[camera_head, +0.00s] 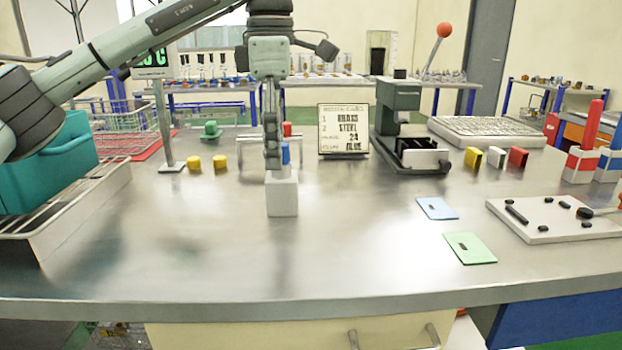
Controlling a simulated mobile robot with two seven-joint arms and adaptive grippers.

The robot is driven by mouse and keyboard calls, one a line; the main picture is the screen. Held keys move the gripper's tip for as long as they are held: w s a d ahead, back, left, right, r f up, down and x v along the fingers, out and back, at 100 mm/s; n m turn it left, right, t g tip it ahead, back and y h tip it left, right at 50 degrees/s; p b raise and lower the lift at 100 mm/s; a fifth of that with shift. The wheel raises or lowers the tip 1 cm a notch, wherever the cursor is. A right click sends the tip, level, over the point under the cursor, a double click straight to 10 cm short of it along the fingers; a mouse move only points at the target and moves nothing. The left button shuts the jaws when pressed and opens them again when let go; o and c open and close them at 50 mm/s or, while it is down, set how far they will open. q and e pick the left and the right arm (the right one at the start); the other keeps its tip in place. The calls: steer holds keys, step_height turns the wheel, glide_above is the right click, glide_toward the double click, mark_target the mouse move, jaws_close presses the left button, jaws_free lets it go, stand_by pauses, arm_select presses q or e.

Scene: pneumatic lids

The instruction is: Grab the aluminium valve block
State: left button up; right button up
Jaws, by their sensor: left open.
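A pale, whitish-grey block (282,197), which looks like the aluminium valve block, stands upright on the steel bench near the middle. My left gripper (272,160) comes down from above with its fingers pointing down, right at the top of this block. It is seen edge-on and is open. I cannot tell whether the fingers straddle the block's top or touch it. A small blue piece (286,153) shows just right of the fingers, above the block; its link to the block is partly hidden. My right gripper is not in view.
A sign (343,130) and a green press (398,115) stand behind to the right. Blue (437,208) and green (470,248) cards lie right. The front middle of the bench is clear.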

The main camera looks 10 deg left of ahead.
mark_target(282, 186)
arm_select(q)
steer(key=shift+w+d+f, duration=0.15)
steer(key=shift+w, duration=0.1)
steer(key=shift+f, duration=0.35)
steer(key=shift+f+b, duration=0.3)
steer(key=shift+f, duration=0.25)
steer(key=shift+s+f, duration=0.1)
steer(key=shift+f, duration=0.45)
step_height(282, 186, down, 4)
steer(key=shift+d+f, duration=0.1)
steer(key=shift+f, duration=0.1)
steer(key=shift+w+f, duration=0.1)
steer(key=shift+w, duration=0.1)
jaws_close()
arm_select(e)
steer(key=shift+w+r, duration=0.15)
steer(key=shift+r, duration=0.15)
